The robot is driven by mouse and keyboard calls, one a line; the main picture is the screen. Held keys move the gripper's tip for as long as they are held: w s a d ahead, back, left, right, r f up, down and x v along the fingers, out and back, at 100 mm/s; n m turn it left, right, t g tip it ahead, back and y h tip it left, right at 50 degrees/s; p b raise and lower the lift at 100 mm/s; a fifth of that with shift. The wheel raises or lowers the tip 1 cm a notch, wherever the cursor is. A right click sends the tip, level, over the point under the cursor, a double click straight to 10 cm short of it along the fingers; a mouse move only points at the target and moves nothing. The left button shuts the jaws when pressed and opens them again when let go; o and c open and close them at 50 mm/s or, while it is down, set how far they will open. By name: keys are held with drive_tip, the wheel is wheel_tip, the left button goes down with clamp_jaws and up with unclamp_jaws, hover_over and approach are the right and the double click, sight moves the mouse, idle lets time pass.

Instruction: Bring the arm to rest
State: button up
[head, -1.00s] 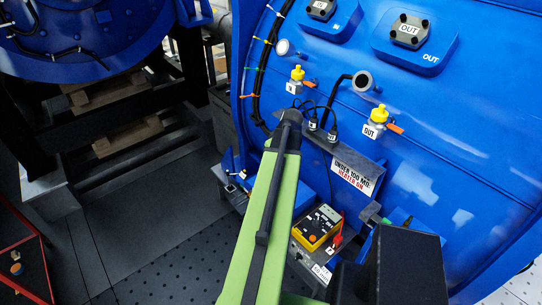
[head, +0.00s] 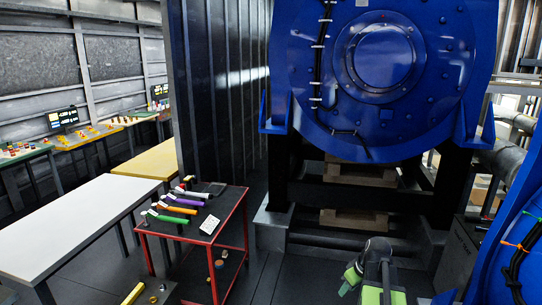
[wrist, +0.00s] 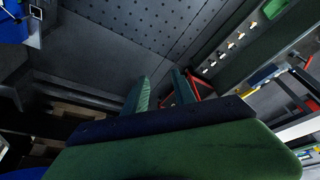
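My gripper (wrist: 160,88) shows in the wrist view with two green fingers apart. Floor shows in the gap between them, and I see nothing held. In the head view, part of my green and dark arm (head: 376,268) stands low at the bottom edge, right of centre. My arm appears clear of the machines and the cart there.
A red-framed tool cart (head: 190,236) with coloured-handled tools stands left of my arm. A white table (head: 70,225) is further left. A large blue motor (head: 390,90) stands ahead, and another blue housing (head: 520,250) is close on the right. Dark floor lies between.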

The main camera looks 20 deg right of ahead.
drive_tip(key=w+a+f+n+g+b, duration=0.1)
drive_tip(key=w+a, duration=0.1)
drive_tip(key=a, duration=0.6)
drive_tip(key=w+a+f+n+b, duration=0.1)
drive_tip(key=w+a+f, duration=0.15)
drive_tip(key=a, duration=0.45)
drive_tip(key=s+a+f+m+g, duration=0.1)
drive_tip(key=s+a+m, duration=0.1)
drive_tip(key=a, duration=0.7)
drive_tip(key=s+a+f+m+g+b, duration=0.1)
drive_tip(key=s+a+m, duration=0.1)
drive_tip(key=a, duration=0.8)
drive_tip(key=shift+s+g+h, duration=0.4)
drive_tip(key=shift+s, duration=0.25)
